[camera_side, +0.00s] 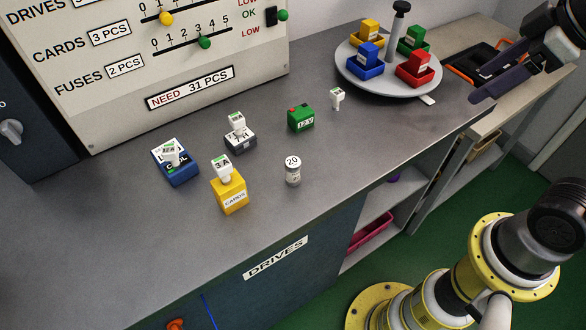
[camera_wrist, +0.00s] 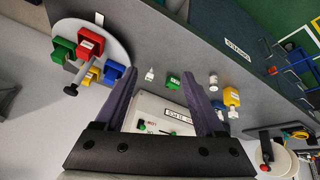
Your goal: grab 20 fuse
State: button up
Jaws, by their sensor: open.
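The 20 fuse (camera_side: 293,171) is a small light cylinder with a white top marked 20. It stands upright on the grey bench, right of the yellow CARDS block (camera_side: 232,193). It also shows in the wrist view (camera_wrist: 213,79), beyond the right finger. My gripper (camera_side: 484,79) is open and empty at the upper right of the side view, well away from the fuse. In the wrist view its two dark purple fingers (camera_wrist: 159,72) are spread wide with nothing held between them.
A green 12 V block (camera_side: 301,118), a white plug (camera_side: 337,98), a grey block (camera_side: 240,142) and a blue block (camera_side: 178,168) stand near the fuse. A round turntable (camera_side: 345,70) holds coloured blocks around a dark-topped post. A panel (camera_side: 130,105) stands behind. The front bench is clear.

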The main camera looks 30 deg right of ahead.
jog(key=w+a+r+n+g+y, duration=0.1)
jog(key=w+a+r+n+g, duration=0.1)
jog(key=w+a+n, duration=0.55)
jog(key=n+g, duration=0.3)
jog(key=n, duration=0.1)
send_over(294, 161)
jog(key=d, duration=0.1)
notch_tip(294, 161, down, 10)
jog(key=shift+m, duration=0.25)
jog(key=f, duration=0.8)
jog(key=a+f, duration=0.1)
jog(key=f, duration=0.4)
jog(key=shift+a, duration=0.1)
jog(key=shift+r, duration=0.1)
grip_shut()
